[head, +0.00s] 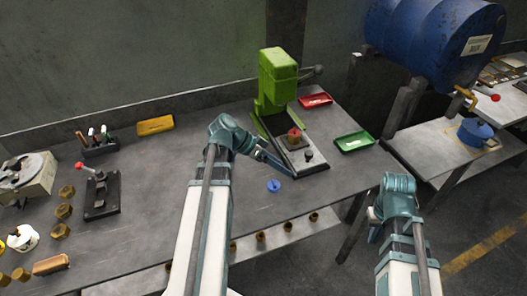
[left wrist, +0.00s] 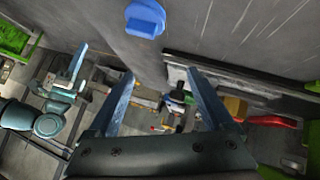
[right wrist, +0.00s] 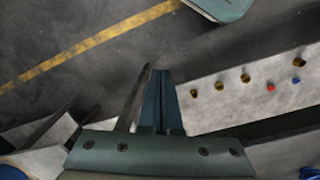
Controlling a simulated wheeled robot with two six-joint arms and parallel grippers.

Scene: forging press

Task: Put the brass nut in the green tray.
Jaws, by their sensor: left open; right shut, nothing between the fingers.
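Several brass nuts (head: 63,211) sit in a column at the left of the workbench. The green tray (head: 354,141) lies flat at the bench's right end and looks empty. My left gripper (head: 284,167) is open and empty beside the green press's base plate. Its two spread fingers (left wrist: 165,95) also show in the left wrist view, with no nut between them. My right gripper (right wrist: 157,75) is shut and empty, off the bench's right front; in the head view (head: 374,234) it is mostly hidden by its own arm.
The green press (head: 277,80) stands behind my left gripper, with a red-topped brown piece (head: 294,138) on its plate. A red tray (head: 315,100) lies beside it. A blue piece (head: 273,186) is on the bench. A lever tool (head: 99,192) stands near the nuts.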

